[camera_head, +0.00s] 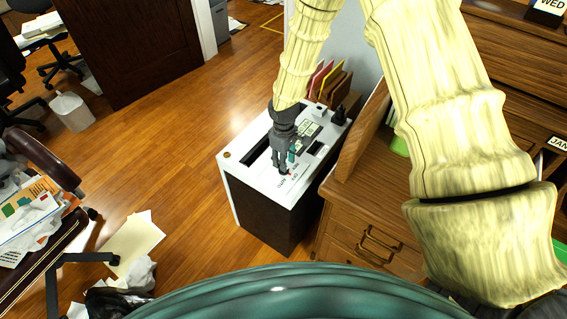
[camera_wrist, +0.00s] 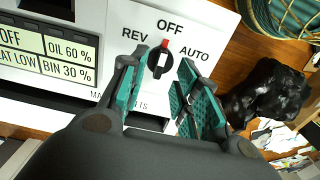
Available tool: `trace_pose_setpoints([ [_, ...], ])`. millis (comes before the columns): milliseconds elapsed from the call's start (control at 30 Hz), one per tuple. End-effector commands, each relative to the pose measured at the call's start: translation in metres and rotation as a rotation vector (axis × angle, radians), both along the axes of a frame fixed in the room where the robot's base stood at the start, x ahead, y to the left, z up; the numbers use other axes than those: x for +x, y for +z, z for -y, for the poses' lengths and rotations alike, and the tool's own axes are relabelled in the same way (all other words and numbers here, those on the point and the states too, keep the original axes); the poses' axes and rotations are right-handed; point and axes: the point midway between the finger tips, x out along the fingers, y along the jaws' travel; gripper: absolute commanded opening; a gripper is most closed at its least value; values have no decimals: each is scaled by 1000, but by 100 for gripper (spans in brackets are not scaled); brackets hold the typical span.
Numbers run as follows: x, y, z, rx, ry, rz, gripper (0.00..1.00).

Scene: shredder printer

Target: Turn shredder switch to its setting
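The shredder (camera_head: 262,185) has a white top and a dark body and stands beside a wooden desk. Its switch is a black knob (camera_wrist: 158,62) with a red tip, on the white panel among the labels REV, OFF and AUTO. The red tip points up toward OFF. My gripper (camera_wrist: 164,65) is open, with teal-padded fingers on either side of the knob, and the knob shows in the gap between them. I cannot tell whether a finger touches it. In the head view my gripper (camera_head: 285,167) is low over the shredder top and hides the knob.
A display (camera_wrist: 45,50) on the panel reads OFF, OIL 60 % and BIN 30 %. The wooden desk (camera_head: 362,195) stands close on the right. Folders (camera_head: 328,82) stand behind the shredder. Open wooden floor lies to the left.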

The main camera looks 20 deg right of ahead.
Motion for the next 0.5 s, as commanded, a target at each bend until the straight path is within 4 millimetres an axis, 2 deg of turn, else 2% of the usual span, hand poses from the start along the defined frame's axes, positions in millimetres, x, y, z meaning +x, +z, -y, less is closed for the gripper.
trace_pose_setpoints([
  [200,0,-20,0,0,0,0,31],
  [500,0,-28,0,0,0,0,31],
])
